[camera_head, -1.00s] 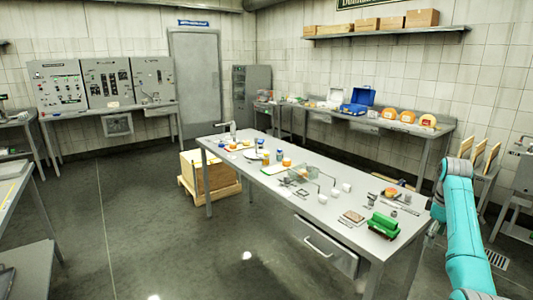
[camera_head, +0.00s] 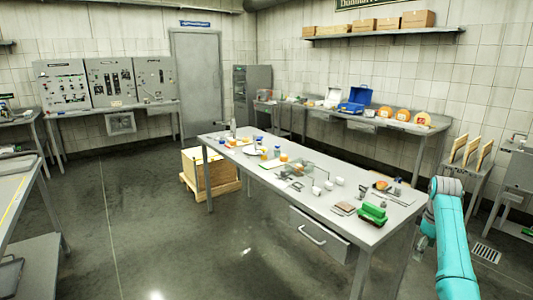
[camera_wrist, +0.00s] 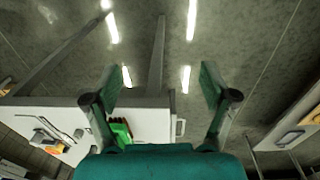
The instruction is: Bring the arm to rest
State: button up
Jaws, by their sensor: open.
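My gripper (camera_wrist: 160,85) is open and empty in the wrist view, its two green fingers spread wide apart. Bare floor and part of a table show beyond and between the fingers. In the head view my turquoise arm stands at the right edge, beside the right end of the long work table (camera_head: 335,222). The gripper itself is hard to make out there.
The work table carries a green object (camera_head: 373,214), white cups, jars and tools. A drawer (camera_head: 318,238) hangs under its front. Cheese wheels (camera_head: 402,114) and a blue case (camera_head: 357,99) stand on the back counter. The floor at centre left is clear.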

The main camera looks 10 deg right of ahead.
jog(key=s+a+f+t, duration=0.1)
jog(key=a+f, duration=0.4)
jog(key=f, duration=0.3)
jog(key=a+f+m+t+h, duration=0.1)
jog(key=a+f, duration=0.3)
jog(key=f, duration=0.4)
jog(key=s+a+f+t, duration=0.1)
jog(key=a+f, duration=0.4)
jog(key=f, duration=0.3)
jog(key=s+a+f+m+t+h, duration=0.1)
jog(key=s+a+f+t, duration=0.1)
jog(key=s+a+f, duration=0.5)
jog(key=s+a+f+t, duration=0.1)
jog(key=s+a+f, duration=0.3)
jog(key=s+a, duration=0.4)
jog(key=s+a+r+m+t, duration=0.1)
jog(key=s+a+r+t, duration=0.15)
jog(key=s+a, duration=0.5)
jog(key=s+a+r+t, duration=0.25)
jog(key=s+a, duration=0.25)
jog(key=s, duration=0.6)
jog(key=s+a+r+t+y, duration=0.1)
jog(key=s+a+r, duration=0.1)
jog(key=s+r, duration=0.6)
jog(key=s+a+r+m+t+y, duration=0.1)
jog(key=s+r, duration=0.6)
jog(key=r, duration=0.8)
jog(key=shift+s+a+r+t, duration=0.3)
jog(key=shift+a+t, duration=0.3)
jog(key=shift+a, duration=0.35)
